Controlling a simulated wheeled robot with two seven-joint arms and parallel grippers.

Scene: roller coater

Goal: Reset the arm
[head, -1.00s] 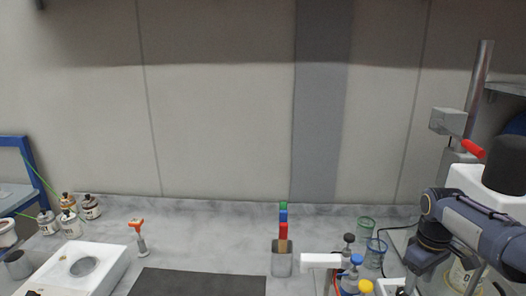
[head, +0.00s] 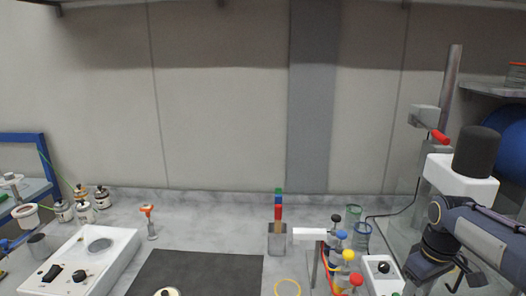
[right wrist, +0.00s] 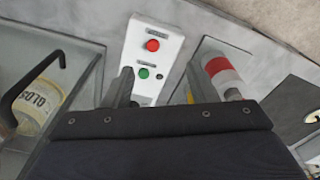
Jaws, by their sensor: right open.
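My right arm (head: 475,235) comes in at the right edge of the head view, beside the white machine, bent downward. Its gripper is not clearly visible there. In the right wrist view my right gripper (right wrist: 158,82) is open, with two dark fingers apart and nothing between them. Beyond the fingers is a white button box (right wrist: 165,45) with a red button above a green one. The gripper appears apart from it, though the exact distance is hard to tell. My left arm and left gripper are not in view.
A white machine (head: 460,175) with a black top and metal post stands at right. Coloured-cap bottles (head: 346,257) and a grey holder (head: 277,243) stand on the bench. A white hotplate (head: 80,262) and small jars are at left. The dark mat (head: 195,272) looks mostly clear.

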